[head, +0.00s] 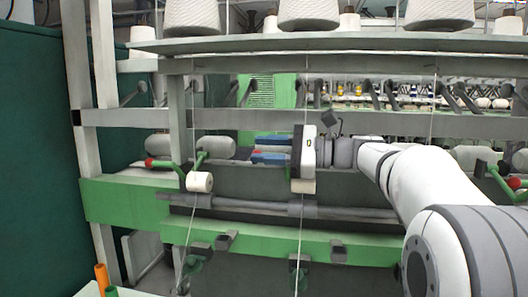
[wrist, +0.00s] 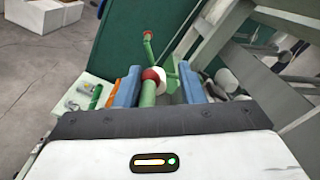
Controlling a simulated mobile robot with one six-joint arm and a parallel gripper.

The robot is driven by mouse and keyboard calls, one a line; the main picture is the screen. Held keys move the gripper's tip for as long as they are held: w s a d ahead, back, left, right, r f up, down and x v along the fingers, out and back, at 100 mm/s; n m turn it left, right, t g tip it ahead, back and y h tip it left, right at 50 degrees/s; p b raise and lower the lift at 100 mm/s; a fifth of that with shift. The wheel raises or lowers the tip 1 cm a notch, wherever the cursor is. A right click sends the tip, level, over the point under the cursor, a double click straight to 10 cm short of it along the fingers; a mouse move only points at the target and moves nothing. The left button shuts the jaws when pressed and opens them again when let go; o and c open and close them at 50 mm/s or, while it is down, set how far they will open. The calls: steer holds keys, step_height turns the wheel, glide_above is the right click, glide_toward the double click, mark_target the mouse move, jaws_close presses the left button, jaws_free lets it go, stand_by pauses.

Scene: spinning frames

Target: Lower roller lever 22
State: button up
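My gripper (head: 270,150) is in the middle of the head view and points left, with its blue fingers spread. In the wrist view, a green lever with a red knob (wrist: 153,75) stands between the fingers of my gripper (wrist: 158,85). The left finger is close to the knob; I cannot tell whether it touches. A white roller shows just behind the knob. In the head view only a bit of red shows between the fingers. Another green lever with a red knob (head: 150,162) is further left, and its knob (wrist: 147,35) shows beyond in the wrist view. No lever number is readable.
A white bobbin (head: 199,182) hangs at the left, and another (head: 302,186) is below my gripper. A grey bar (head: 250,205) and a green beam (head: 130,205) run across below. Large yarn cones stand on the top shelf (head: 260,44). A dark green wall (head: 40,160) is at the left.

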step_height(320, 180, up, 10)
steer(key=shift+f+p, duration=0.2)
steer(key=shift+p, duration=0.2)
